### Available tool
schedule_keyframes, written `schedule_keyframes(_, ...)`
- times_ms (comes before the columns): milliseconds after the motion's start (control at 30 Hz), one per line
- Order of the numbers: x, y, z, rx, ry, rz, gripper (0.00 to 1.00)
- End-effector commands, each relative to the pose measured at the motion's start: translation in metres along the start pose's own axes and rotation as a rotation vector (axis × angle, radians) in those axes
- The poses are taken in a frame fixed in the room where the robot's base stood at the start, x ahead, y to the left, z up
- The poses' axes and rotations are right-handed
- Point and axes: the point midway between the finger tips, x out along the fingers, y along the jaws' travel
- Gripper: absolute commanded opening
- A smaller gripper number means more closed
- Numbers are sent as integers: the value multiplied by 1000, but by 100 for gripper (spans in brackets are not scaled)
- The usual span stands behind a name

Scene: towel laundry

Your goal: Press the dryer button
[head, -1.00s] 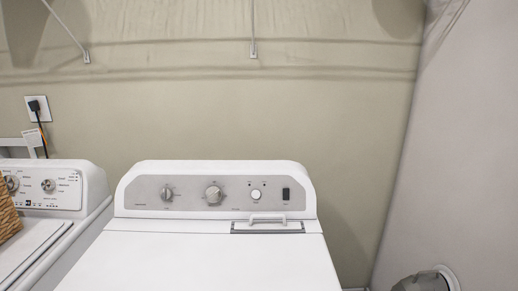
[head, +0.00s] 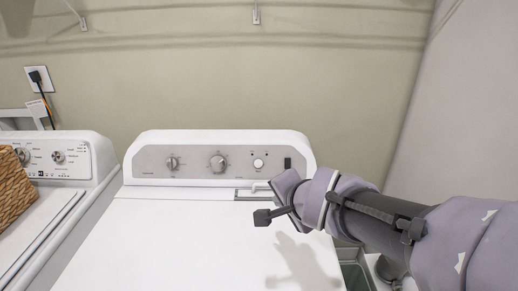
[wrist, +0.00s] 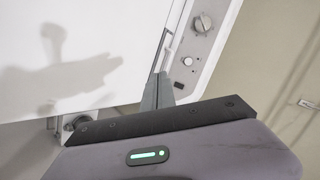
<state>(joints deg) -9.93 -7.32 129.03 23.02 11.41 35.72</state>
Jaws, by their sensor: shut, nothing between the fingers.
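The dryer (head: 215,240) is white, with a grey control panel. A round white button (head: 258,163) sits on the panel's right part; it also shows in the wrist view (wrist: 188,61). A black rectangular switch (head: 288,164) is to its right. My gripper (wrist: 163,76) is shut and empty, its grey fingers pointing toward the panel. The fingertips overlap the lint slot area in the wrist view, below and left of the button, apart from it. In the head view my gripper's body is in front of the panel's lower right; the fingers cannot be made out.
Two silver knobs (head: 217,163) (head: 172,163) are left of the button. A lint-screen handle (head: 257,187) lies at the lid's back edge, close to my gripper. A washer (head: 62,160) with a wicker basket (head: 14,188) stands at left. The dryer lid is clear, with my arm's shadow.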

Motion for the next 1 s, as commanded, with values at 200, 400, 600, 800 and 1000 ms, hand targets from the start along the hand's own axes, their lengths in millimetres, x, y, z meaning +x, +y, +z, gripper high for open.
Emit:
schedule_keyframes(200,110,-73,-23,368,169,-130,0)
schedule_keyframes(400,156,-79,-24,517,262,-201,0)
schedule_keyframes(600,161,-77,-24,534,274,-212,0)
schedule_keyframes(800,164,-77,-25,533,274,-210,0)
schedule_keyframes(1000,194,-79,-35,532,275,-209,0)
